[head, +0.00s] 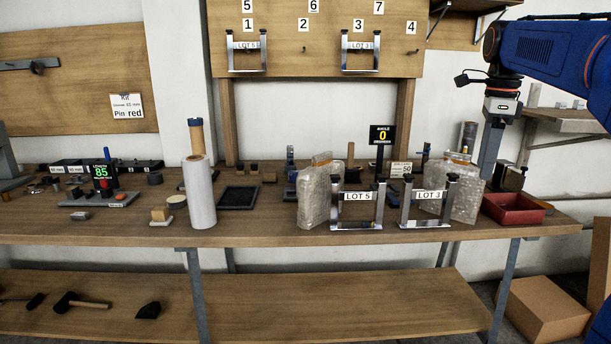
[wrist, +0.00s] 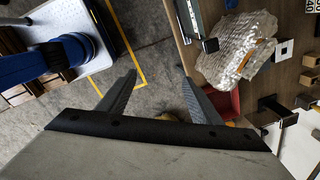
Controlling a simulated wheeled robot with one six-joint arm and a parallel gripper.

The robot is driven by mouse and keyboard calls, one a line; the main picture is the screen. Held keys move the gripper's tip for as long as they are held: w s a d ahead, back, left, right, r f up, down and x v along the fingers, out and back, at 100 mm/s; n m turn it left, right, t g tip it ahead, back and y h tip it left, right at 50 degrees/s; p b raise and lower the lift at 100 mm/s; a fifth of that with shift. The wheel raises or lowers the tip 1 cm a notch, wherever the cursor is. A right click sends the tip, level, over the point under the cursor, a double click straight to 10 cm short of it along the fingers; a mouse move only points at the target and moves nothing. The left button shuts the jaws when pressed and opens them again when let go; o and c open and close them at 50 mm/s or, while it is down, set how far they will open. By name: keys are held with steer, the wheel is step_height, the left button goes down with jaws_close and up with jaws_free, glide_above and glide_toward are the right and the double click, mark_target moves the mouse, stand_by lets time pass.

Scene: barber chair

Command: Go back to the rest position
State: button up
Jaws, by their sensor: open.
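My gripper (head: 489,160) hangs from my blue arm at the right of the head view, pointing down above the right end of the workbench (head: 260,238). In the wrist view my gripper (wrist: 159,82) has its two dark fingers spread apart, with nothing between them but floor and the bench edge beyond. In the head view the fingers overlap, and their tips are close to the red tray (head: 515,209) and the bubble-wrapped pack (head: 465,195). I cannot tell from the head view whether they touch anything.
A white roll (head: 199,190) stands at left. Another wrapped pack (head: 314,195) stands mid-bench. A cardboard box (head: 545,308) is on the floor. A shelf (head: 570,117) is behind my arm.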

steer(key=s+a+f+n+t, duration=0.1)
steer(key=s+a+f+n, duration=0.3)
steer(key=s+f+n, duration=0.3)
steer(key=s+a+f+n+t, duration=0.1)
steer(key=s+a+f+n, duration=0.3)
steer(key=s+f+n, duration=0.4)
steer(key=s+a+f+n+t, duration=0.2)
steer(key=s+a+f+n, duration=0.2)
steer(key=s+f+n, duration=0.4)
steer(key=s+f, duration=0.4)
steer(key=shift+s+a+f, duration=0.15)
steer(key=shift+a+f, duration=0.2)
